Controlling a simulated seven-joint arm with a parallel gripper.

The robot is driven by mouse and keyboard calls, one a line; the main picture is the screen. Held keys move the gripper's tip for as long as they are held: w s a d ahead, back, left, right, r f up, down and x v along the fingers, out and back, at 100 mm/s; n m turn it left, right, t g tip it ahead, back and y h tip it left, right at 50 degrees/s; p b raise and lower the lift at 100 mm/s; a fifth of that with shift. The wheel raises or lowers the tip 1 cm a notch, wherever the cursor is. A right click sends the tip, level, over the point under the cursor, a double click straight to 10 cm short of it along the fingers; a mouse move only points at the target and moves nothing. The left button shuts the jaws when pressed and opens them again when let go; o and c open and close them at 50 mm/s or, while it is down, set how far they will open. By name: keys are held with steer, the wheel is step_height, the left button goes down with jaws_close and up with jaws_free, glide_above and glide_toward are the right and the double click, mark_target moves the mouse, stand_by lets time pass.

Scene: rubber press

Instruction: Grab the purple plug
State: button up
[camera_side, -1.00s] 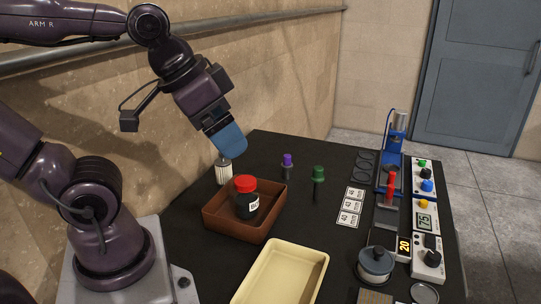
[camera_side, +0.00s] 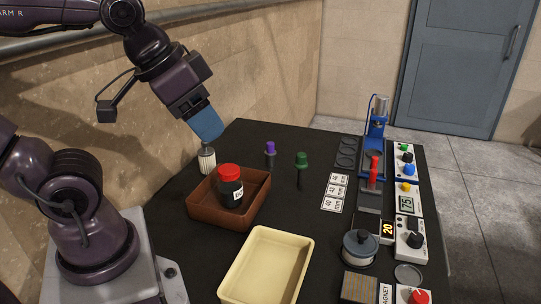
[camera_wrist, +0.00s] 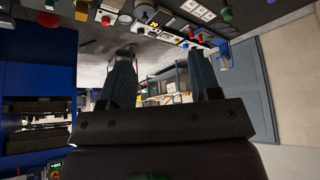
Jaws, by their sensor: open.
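The purple plug (camera_side: 270,148) stands upright on the black table, a purple cap on a dark stem, left of a green-capped plug (camera_side: 301,160). My gripper (camera_side: 208,130) with blue fingers is to the left of the purple plug and higher, above a white ribbed cylinder (camera_side: 207,160). It is apart from the plug. In the wrist view the two dark fingers (camera_wrist: 160,55) are spread with nothing between them. I cannot make out the purple plug in the wrist view.
A brown tray (camera_side: 200,218) holds a red-lidded dark jar (camera_side: 230,188). An empty cream tray (camera_side: 268,235) is in front. Number cards (camera_side: 335,192), a blue press (camera_side: 376,130) and a grey pot (camera_side: 360,247) stand to the right. The table around the plug is clear.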

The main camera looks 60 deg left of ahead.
mark_target(270, 144)
steer(key=w+a+f+m+g+y, duration=0.2)
steer(key=w+a+f+m+y, duration=0.25)
steer(key=w+a, duration=0.4)
steer(key=w+a+f+m+g+y, duration=0.2)
steer(key=w+a+f+m+y, duration=0.25)
steer(key=w+a, duration=0.4)
steer(key=w+a+f+m+y, duration=0.1)
steer(key=w+a+f+m, duration=0.2)
steer(key=a+f+m, duration=0.1)
steer(key=w+a+f+m+t+y, duration=0.1)
steer(key=w+a+f+m, duration=0.3)
steer(key=a+f, duration=0.2)
steer(key=w+a+f+m+t+y, duration=0.1)
steer(key=w+a+f+m+y, duration=0.1)
steer(key=f, duration=0.7)
steer(key=shift+w+a+f+m, duration=0.1)
steer(key=shift+w+a+m, duration=0.35)
steer(key=shift+a+m, duration=0.25)
steer(key=shift+w+a+m, duration=0.45)
steer(key=shift+a+m, duration=0.05)
steer(key=shift+a, duration=0.25)
steer(key=shift+x, duration=3)
